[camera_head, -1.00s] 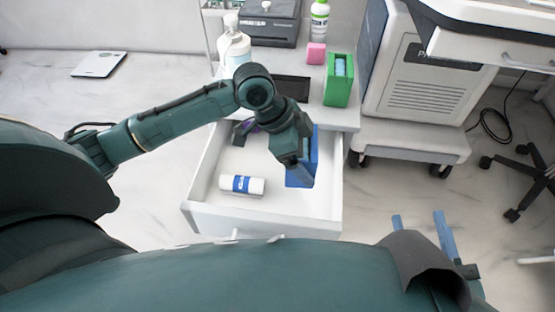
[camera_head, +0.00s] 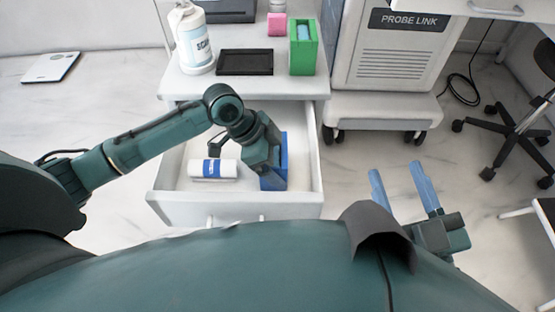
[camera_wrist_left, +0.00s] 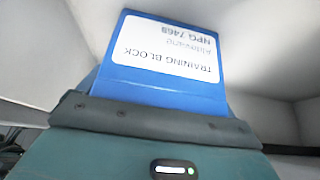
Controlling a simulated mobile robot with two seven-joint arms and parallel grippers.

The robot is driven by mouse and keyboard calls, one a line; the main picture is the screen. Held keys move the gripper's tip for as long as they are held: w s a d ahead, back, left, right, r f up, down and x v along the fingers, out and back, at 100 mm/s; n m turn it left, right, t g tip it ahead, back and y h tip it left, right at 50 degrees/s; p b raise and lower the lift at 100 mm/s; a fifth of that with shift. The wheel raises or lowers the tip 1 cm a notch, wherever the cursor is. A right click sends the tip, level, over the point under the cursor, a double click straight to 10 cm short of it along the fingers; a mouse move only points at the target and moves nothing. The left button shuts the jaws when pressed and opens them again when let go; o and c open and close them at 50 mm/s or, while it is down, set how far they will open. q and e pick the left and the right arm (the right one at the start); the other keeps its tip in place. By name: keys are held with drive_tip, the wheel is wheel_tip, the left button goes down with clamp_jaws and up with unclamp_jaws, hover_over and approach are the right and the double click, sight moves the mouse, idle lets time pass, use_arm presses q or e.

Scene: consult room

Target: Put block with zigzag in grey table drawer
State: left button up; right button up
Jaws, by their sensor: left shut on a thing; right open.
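A blue block (camera_head: 273,182) with a white label reading "TRAINING BLOCK" fills the left wrist view (camera_wrist_left: 165,68). No zigzag shows on its visible side. My left gripper (camera_head: 264,160) is shut on it and holds it inside the open white-grey drawer (camera_head: 240,211), at its right side. Whether the block touches the drawer floor I cannot tell. The drawer is pulled out below the grey table (camera_head: 285,88). My right gripper (camera_head: 398,178) is open and empty, to the right of the drawer, over the floor.
A white roll with a blue band (camera_head: 212,169) lies in the drawer, left of the block. On the table stand a pump bottle (camera_head: 194,40), a black tray (camera_head: 244,62), a pink block (camera_head: 277,23) and a green box (camera_head: 303,50). A wheeled machine (camera_head: 397,55) stands to the right.

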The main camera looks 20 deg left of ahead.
use_arm(q)
drive_tip(key=shift+r, duration=0.15)
use_arm(e)
drive_tip(key=shift+r, duration=0.1)
use_arm(q)
drive_tip(key=o, duration=1.1)
drive_tip(key=shift+f, duration=0.2)
drive_tip(key=p+v, duration=0.2)
drive_tip(key=v, duration=0.3)
drive_tip(key=shift+w+d+r, duration=0.1)
drive_tip(key=shift+r, duration=0.05)
drive_tip(key=p+v, duration=0.2)
drive_tip(key=v, duration=0.5)
drive_tip(key=shift+p, duration=0.3)
use_arm(e)
drive_tip(key=shift+s+d+n+g+h, duration=0.3)
drive_tip(key=shift+d+n+g, duration=0.1)
drive_tip(key=shift+d+n, duration=0.1)
